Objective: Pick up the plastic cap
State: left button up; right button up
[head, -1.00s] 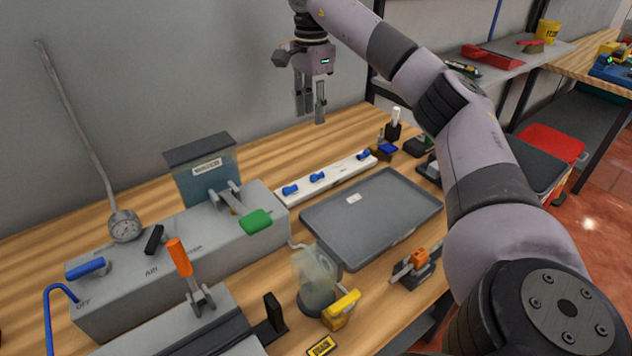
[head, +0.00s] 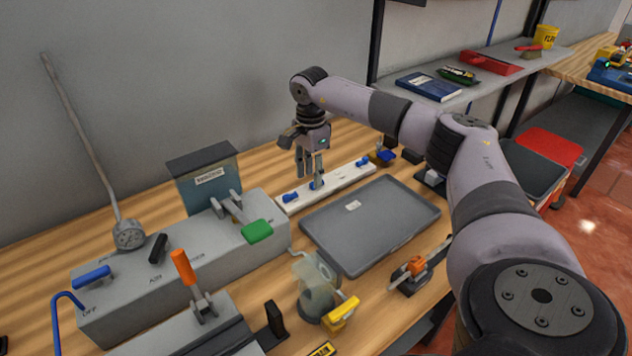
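A white strip (head: 340,182) lies along the back of the bench and carries small blue pieces. One blue piece (head: 290,197) is at its left end and another (head: 362,162) at its right end. A middle blue piece (head: 314,185) is partly hidden by my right gripper; these look like the plastic caps, but I cannot be sure. My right gripper (head: 310,180) points down with its fingers apart, its tips low over the strip at the middle piece. I cannot tell whether they touch it. My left gripper is out of view.
A grey tray (head: 395,232) lies in front of the strip. A grey box with a green-handled clamp (head: 258,231) stands left. A clear cup (head: 316,290), a yellow-handled part (head: 341,314) and an orange clamp (head: 415,266) are near the front. The wall is close behind.

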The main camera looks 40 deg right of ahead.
jog(key=shift+f, duration=1.25)
jog(key=shift+c, duration=0.5)
jog(key=c, duration=0.7)
